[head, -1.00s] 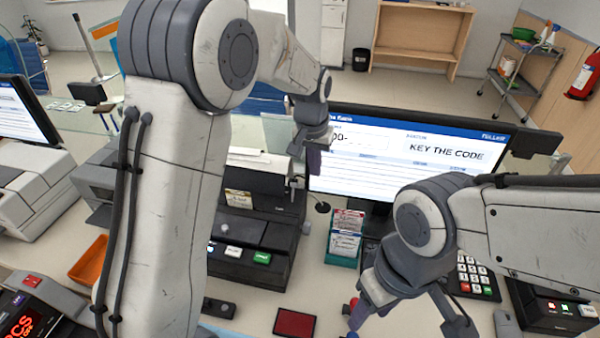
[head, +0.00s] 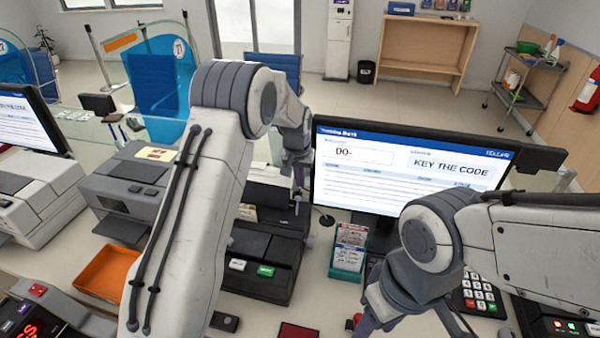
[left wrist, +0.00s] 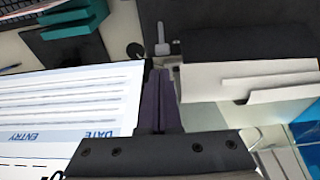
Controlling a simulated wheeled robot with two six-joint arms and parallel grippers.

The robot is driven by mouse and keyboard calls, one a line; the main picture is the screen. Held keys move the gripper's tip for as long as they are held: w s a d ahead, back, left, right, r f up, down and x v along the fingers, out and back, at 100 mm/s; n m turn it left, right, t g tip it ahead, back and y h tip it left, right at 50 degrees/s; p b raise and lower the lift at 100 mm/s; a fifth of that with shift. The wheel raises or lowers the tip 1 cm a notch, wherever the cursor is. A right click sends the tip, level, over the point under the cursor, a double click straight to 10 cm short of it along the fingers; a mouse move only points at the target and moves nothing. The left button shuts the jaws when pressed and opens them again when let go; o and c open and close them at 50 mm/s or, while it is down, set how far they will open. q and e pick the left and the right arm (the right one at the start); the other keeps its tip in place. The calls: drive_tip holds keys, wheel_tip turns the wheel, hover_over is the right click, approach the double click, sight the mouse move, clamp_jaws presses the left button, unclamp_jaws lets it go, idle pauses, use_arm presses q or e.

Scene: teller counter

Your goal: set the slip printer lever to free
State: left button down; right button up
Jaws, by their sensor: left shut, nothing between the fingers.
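The slip printer (head: 262,282) is a dark box with a white and a green button at its front, partly hidden by my left arm. White paper (head: 268,192) stands at its back. In the left wrist view, a small light grey lever-like part (left wrist: 162,42) shows beside the dark printer body (left wrist: 240,38); its setting cannot be read. My left gripper (head: 300,180) is at the printer's back right side, and its fingers are shut and empty in the left wrist view (left wrist: 158,110), apart from the grey part. My right gripper (head: 408,322) is open and empty at the front.
The monitor (head: 400,170) stands close to the right of my left gripper. A teal card holder (head: 347,260) sits between printer and keypad (head: 482,293). An orange tray (head: 107,272) and a grey machine (head: 128,190) lie to the left. A red pad (head: 298,332) is at the front.

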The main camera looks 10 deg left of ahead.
use_arm(q)
drive_tip(key=shift+p+x, duration=0.65)
drive_tip(key=shift+x, duration=2.05)
